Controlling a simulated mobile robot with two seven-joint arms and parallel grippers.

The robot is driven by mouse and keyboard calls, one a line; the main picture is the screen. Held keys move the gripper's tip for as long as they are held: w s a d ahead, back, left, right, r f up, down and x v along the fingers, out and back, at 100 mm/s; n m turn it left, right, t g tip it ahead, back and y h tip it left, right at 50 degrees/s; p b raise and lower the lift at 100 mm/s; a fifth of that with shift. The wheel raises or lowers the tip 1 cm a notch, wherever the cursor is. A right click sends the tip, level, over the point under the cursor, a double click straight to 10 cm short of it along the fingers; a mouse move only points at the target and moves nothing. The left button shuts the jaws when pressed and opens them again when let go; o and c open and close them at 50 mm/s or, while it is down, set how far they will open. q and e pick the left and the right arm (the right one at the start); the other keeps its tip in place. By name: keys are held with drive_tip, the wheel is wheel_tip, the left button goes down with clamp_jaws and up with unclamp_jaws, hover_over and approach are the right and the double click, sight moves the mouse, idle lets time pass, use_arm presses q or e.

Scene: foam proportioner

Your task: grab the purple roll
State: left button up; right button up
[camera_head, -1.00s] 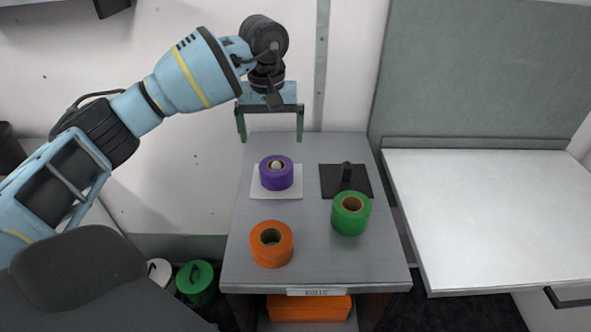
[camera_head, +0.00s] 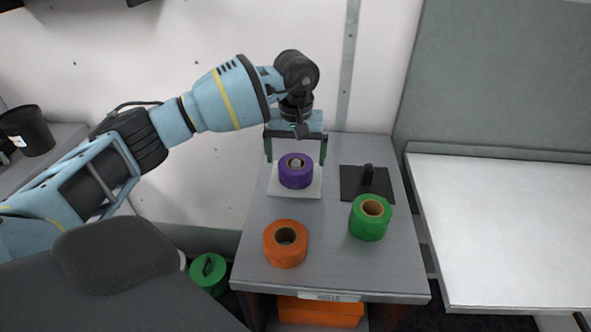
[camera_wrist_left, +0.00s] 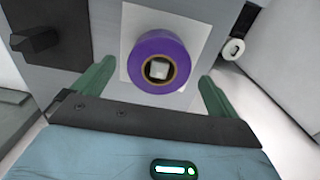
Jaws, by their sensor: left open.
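The purple roll (camera_head: 296,172) sits on a white square base (camera_head: 284,190) near the back of the grey table, with a pale post showing in its hole. My left gripper (camera_head: 296,158) points down just above and behind the roll, its green fingers spread wide. In the left wrist view the roll (camera_wrist_left: 159,63) shows between the two open fingers (camera_wrist_left: 155,88), a little ahead of them, and I see no contact. My right gripper is not in view.
An orange roll (camera_head: 286,244) stands at the table's (camera_head: 330,262) front left. A green roll (camera_head: 370,217) stands at the right, in front of a black base with a post (camera_head: 367,182). A white worktop (camera_head: 500,230) lies to the right.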

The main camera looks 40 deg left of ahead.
sight(296, 160)
use_arm(q)
drive_tip(key=shift+f, duration=1.55)
drive_tip(key=c, duration=1.1)
drive_tip(key=shift+w, duration=0.1)
drive_tip(key=shift+r, duration=0.15)
wheel_tip(296, 160, up, 10)
drive_tip(key=shift+f, duration=0.15)
